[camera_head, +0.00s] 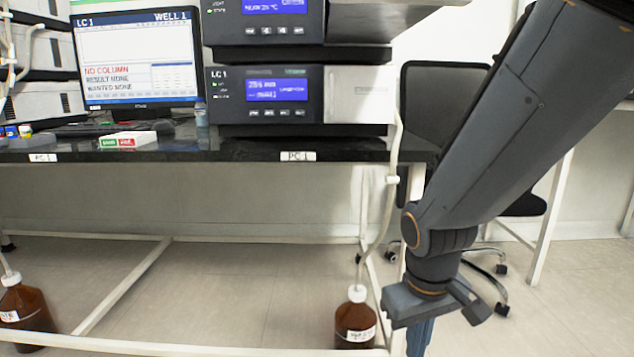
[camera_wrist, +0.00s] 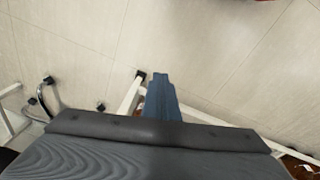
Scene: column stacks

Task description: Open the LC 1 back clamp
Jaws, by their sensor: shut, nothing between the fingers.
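The LC 1 stack stands on the dark bench at centre. Its lower module (camera_head: 270,95), labelled LC 1, has a lit blue display and a plain pale right-hand panel. I cannot make out a back clamp in either view. My gripper (camera_head: 420,335) hangs below bench height at the right, in front of the bench frame, pointing down, its tip cut off by the lower picture edge. In the wrist view its blue fingers (camera_wrist: 162,98) are together over the floor, with nothing between them.
A monitor (camera_head: 135,55) reads "NO COLUMN". A dark chair (camera_head: 440,105) stands behind my arm.

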